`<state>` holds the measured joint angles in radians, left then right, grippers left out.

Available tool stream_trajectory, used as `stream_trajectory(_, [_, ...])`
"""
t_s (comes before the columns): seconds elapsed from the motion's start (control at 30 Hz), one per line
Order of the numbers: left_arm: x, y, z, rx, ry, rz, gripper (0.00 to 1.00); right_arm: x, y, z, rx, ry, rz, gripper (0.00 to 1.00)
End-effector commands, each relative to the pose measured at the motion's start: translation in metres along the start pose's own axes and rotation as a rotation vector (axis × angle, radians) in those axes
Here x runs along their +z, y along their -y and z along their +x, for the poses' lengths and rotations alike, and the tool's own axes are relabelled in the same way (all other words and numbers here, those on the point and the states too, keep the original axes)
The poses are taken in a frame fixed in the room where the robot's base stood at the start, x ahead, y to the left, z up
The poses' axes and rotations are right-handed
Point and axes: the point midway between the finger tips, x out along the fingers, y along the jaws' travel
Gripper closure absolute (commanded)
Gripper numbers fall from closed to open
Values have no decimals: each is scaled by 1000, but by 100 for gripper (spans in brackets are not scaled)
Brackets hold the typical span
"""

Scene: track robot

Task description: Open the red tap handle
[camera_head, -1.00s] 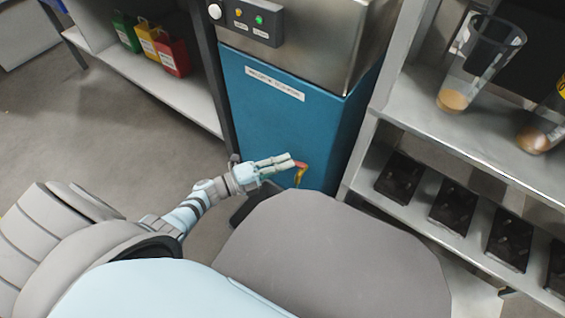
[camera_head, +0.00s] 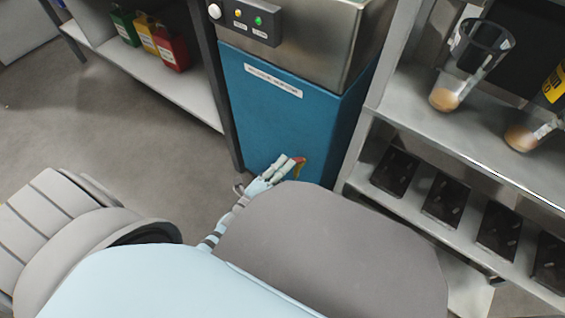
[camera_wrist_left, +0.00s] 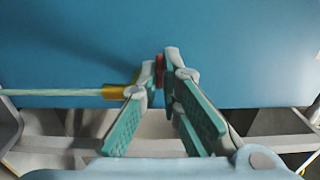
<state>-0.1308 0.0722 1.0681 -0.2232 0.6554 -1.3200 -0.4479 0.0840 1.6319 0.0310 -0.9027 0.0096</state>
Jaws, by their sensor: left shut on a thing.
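The red tap handle (camera_head: 301,160) sits on a small brass-yellow tap (camera_head: 298,173) low on the front of a blue cabinet (camera_head: 285,110). My left gripper (camera_head: 294,161) reaches it from the left, fingers at the handle. In the left wrist view the red handle (camera_wrist_left: 159,70) shows as a narrow strip between the fingertips of my left gripper (camera_wrist_left: 161,68), which is shut on it. The yellow tap part (camera_wrist_left: 119,92) lies just left of the fingers, with a pale greenish rod or stream running left from it. My right gripper is not in view.
A control panel (camera_head: 246,20) with a white knob and lit buttons is above the cabinet. Shelving at right holds clear cups (camera_head: 478,60) and black trays (camera_head: 445,203). Green, yellow and red containers (camera_head: 168,50) stand on the left shelf. Open floor lies at left.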

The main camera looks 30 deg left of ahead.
Motion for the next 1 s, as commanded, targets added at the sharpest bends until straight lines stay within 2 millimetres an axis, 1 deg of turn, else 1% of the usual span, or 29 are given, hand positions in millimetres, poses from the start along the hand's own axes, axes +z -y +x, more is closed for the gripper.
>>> stream_trajectory(0.47, [-1,-1,-1,3,22,1,100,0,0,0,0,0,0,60])
stream_trajectory(0.5, [-1,-1,-1,3,21,1,90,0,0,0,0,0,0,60])
stream_trajectory(0.6, [-1,-1,-1,2,21,1,74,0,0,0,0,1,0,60])
stream_trajectory(0.87, [-1,0,-1,1,21,1,74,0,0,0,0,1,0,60])
stream_trajectory(0.97, [-1,-1,-6,1,21,1,74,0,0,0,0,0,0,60])
stream_trajectory(1.0, [-1,-1,-12,2,21,1,74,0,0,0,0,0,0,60])
